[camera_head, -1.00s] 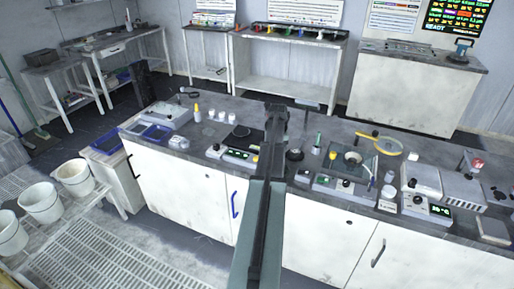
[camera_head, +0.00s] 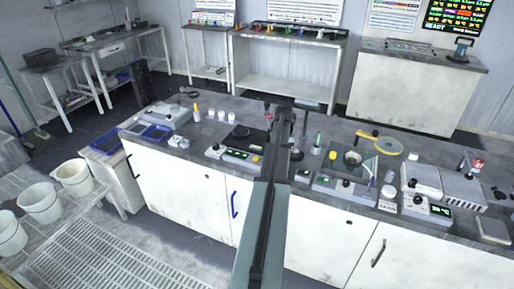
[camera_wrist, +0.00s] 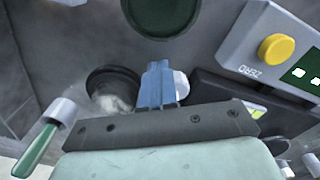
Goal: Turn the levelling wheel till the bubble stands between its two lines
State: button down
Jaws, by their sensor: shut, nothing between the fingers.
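My gripper shows in the wrist view (camera_wrist: 157,85), its blue fingers shut with nothing between them, low over the bench. A pale rounded piece (camera_wrist: 181,84) shows just right of the fingers, partly hidden by them; I cannot tell whether they touch it. A dark-rimmed round part (camera_wrist: 113,88) lies just left of them. I cannot tell whether either is the levelling wheel. A grey unit with a yellow ZERO button (camera_wrist: 276,48) and a lit display is at upper right; it also shows in the head view (camera_head: 240,155). I cannot make out the bubble or its lines.
A green-handled tool in a pale holder (camera_wrist: 48,135) stands left of the fingers, and a dark green-edged round thing (camera_wrist: 160,12) is at the top. In the head view, a yellow ring-shaped thing (camera_head: 389,146) and instruments crowd the bench right of my arm.

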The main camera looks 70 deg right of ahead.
jog(key=shift+w+d+r, duration=0.2)
jog(key=shift+r, duration=0.05)
dwell(0.4)
jog(key=shift+s+a, duration=0.1)
jog(key=shift+s+a+r, duration=0.1)
jog(key=shift+s+a, duration=0.1)
jog(key=shift+s, duration=0.05)
jog(key=shift+r, duration=2.9)
jog(key=shift+a, duration=0.1)
jog(key=shift+w+a+f, duration=0.1)
jog(key=shift+w+f, duration=0.2)
jog(key=shift+f, duration=0.75)
jog(key=shift+w+a+f, duration=0.15)
jog(key=shift+w+f, duration=0.2)
jog(key=shift+f, duration=0.65)
jog(key=shift+w+a+f, duration=0.1)
jog(key=shift+w+f, duration=0.2)
jog(key=shift+f, duration=0.75)
jog(key=shift+s+d+r, duration=0.1)
jog(key=shift+s+d, duration=0.25)
jog(key=shift+s+a, duration=0.1)
jog(key=shift+a, duration=0.05)
